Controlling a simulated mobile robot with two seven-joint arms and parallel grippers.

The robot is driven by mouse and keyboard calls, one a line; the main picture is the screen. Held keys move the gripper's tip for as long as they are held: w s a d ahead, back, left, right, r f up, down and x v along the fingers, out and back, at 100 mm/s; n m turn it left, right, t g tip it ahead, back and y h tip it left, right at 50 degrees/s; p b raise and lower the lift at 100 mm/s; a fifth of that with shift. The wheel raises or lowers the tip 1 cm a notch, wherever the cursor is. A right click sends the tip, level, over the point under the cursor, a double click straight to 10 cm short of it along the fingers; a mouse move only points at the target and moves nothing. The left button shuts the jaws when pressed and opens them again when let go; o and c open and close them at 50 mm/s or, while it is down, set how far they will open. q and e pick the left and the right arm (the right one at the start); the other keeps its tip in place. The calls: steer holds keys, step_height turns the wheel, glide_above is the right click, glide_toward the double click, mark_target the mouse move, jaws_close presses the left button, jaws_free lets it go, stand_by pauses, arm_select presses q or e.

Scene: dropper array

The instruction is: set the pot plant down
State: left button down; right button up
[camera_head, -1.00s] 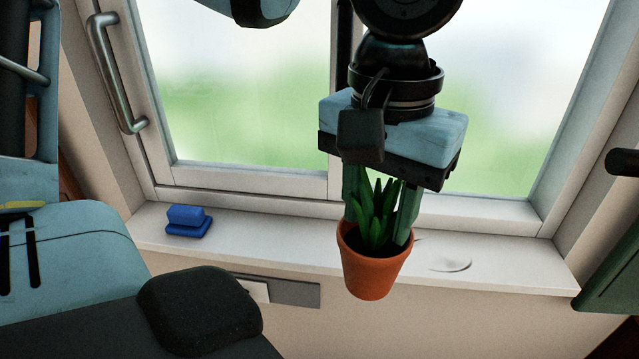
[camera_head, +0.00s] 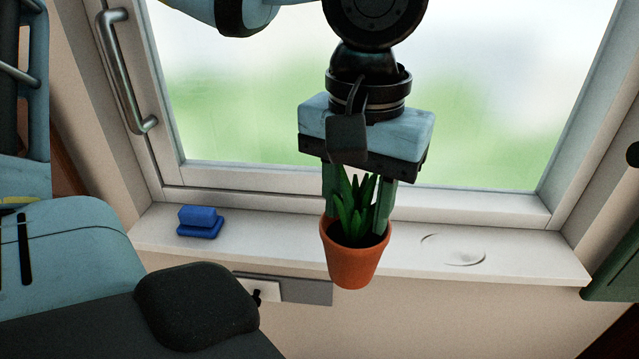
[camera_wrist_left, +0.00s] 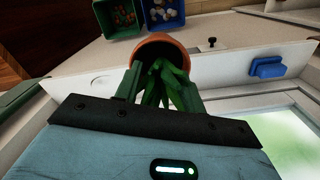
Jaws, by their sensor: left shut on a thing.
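The pot plant is an orange-brown pot (camera_head: 352,264) with thick green leaves (camera_head: 354,205). My left gripper (camera_head: 357,208) is shut on it, with one finger on each side of the leaves, reaching down to the pot's rim. The pot hangs roughly upright in front of the white windowsill (camera_head: 410,262), overlapping its front edge in the head view. I cannot tell its exact height over the sill. In the left wrist view the pot (camera_wrist_left: 163,44) and leaves show between the fingers. My right gripper is not in view.
A blue block-like object (camera_head: 199,222) sits at the sill's left. A faint round mark (camera_head: 458,250) lies on bare sill to the right. The window (camera_head: 370,100) stands behind. The wrist view shows a green bin (camera_wrist_left: 118,31) and a blue bin (camera_wrist_left: 160,27) of small items.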

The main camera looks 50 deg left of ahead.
arm_select(q)
steer(key=w+a+f, duration=0.1)
steer(key=a+f, duration=0.1)
steer(key=a, duration=0.3)
steer(key=w+a+f+p, duration=0.1)
steer(key=w+a+f, duration=0.1)
steer(key=a, duration=0.4)
steer(key=shift+w+a+f, duration=0.2)
steer(key=shift+f, duration=0.1)
steer(key=shift+f, duration=0.2)
steer(key=c, duration=0.9)
jaws_free()
steer(key=shift+o, duration=0.2)
steer(key=shift+r, duration=0.15)
